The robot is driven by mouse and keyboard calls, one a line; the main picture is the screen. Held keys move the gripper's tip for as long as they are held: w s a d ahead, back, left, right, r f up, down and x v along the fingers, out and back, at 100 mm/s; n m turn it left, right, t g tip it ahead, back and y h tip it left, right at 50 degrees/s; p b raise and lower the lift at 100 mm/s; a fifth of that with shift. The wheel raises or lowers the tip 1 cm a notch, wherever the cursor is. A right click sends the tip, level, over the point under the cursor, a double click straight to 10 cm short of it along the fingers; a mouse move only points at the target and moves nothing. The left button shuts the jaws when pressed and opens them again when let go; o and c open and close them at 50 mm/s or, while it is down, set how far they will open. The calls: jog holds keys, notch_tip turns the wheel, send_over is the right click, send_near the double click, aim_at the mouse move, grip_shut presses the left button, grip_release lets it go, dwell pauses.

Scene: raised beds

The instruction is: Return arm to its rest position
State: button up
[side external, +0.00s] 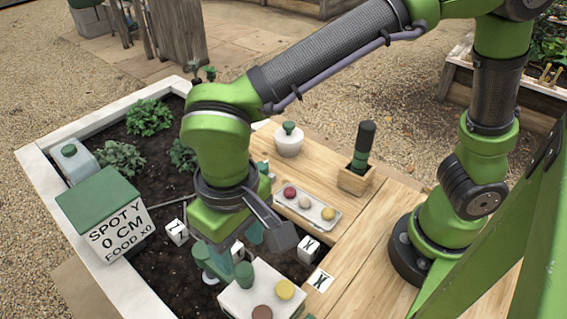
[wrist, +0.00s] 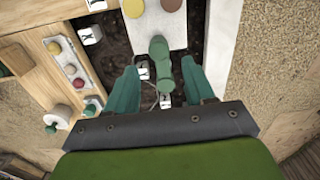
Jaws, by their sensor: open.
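My gripper (wrist: 161,85) is open, with its two teal fingers spread apart and no object clearly held between them. In the wrist view a green, round-topped object (wrist: 159,47) shows beyond the fingertips; it also shows in the side view (side external: 243,274) at the edge of a white board (side external: 235,298). In the side view my gripper hangs low over the dark soil bed (side external: 155,215), close to that board. The arm reaches across from its base at the right. The fingertips are partly hidden there, so I cannot tell whether they touch anything.
The board bears a yellow disc (side external: 285,289) and a brown disc (side external: 262,312). White lettered markers (side external: 308,250) stand nearby. A small tray (side external: 306,212) holds coloured balls. A white pot (side external: 289,144), a wooden holder (side external: 354,180) and a green-topped sign box (side external: 100,200) stand around. Leafy plants (side external: 149,117) grow far left.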

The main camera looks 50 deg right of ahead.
jog(key=shift+s+d+f+n, duration=0.25)
jog(key=shift+d+f+n, duration=0.1)
jog(key=shift+d+n, duration=0.1)
jog(key=w+d+r+m+t+y, duration=0.1)
jog(key=d+r+m+t, duration=0.1)
jog(key=d, duration=1.1)
jog(key=d+r+m+t, duration=0.3)
jog(key=d+r+t, duration=0.2)
jog(key=d, duration=0.8)
jog(key=shift+w+r+y, duration=0.4)
jog(key=shift+r, duration=0.35)
